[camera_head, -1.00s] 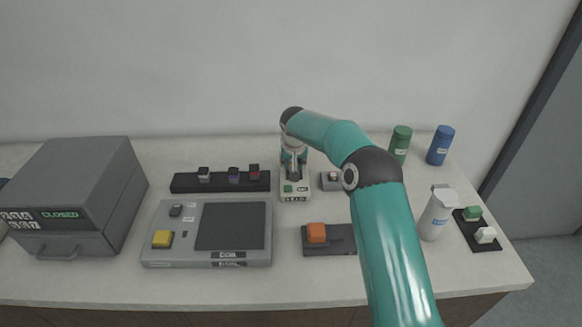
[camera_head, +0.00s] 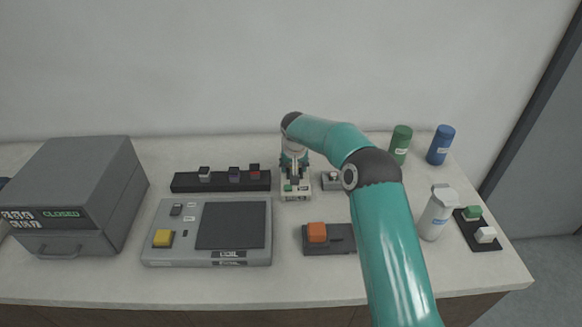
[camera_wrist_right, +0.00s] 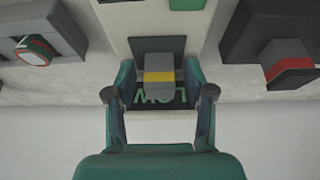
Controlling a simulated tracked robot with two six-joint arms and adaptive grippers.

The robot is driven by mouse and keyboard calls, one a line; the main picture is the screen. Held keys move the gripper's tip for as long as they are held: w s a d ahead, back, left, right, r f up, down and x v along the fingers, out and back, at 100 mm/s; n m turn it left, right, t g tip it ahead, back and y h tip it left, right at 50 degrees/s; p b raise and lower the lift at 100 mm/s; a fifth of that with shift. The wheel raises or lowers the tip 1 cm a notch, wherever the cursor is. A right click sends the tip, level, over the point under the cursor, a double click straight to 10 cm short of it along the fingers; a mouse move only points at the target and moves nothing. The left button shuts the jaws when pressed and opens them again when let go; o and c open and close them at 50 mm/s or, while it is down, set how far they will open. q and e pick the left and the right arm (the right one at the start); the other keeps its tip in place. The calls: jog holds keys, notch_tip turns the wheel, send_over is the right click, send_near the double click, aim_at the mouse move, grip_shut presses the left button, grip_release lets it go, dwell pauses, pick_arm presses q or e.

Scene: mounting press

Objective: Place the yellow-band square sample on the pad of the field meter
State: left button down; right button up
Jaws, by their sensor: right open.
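The yellow-band square sample (camera_wrist_right: 159,77) is a grey block with a yellow stripe. In the right wrist view it is at the dark pad (camera_wrist_right: 146,45) of the field meter (camera_wrist_right: 118,20), just above the green lettering of its display, which reads LOW upside down. My right gripper (camera_wrist_right: 159,91) is open, with one finger on each side of the sample and gaps visible between. In the head view the right gripper (camera_head: 295,168) is over the back of the pale field meter (camera_head: 296,196) and hides much of it. My left gripper is not in view.
A dark rack (camera_head: 219,181) with several samples stands left of the meter, and a small grey block (camera_head: 331,181) stands close on its right. A grey console (camera_head: 160,218) and an orange-button box (camera_head: 322,247) are in front. Bottles (camera_head: 436,215) stand at right.

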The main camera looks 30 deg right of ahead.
jog(key=shift+r, duration=0.4)
jog(key=b+v, duration=0.2)
jog(key=v, duration=0.9)
jog(key=shift+s, duration=0.2)
jog(key=shift+r, duration=0.1)
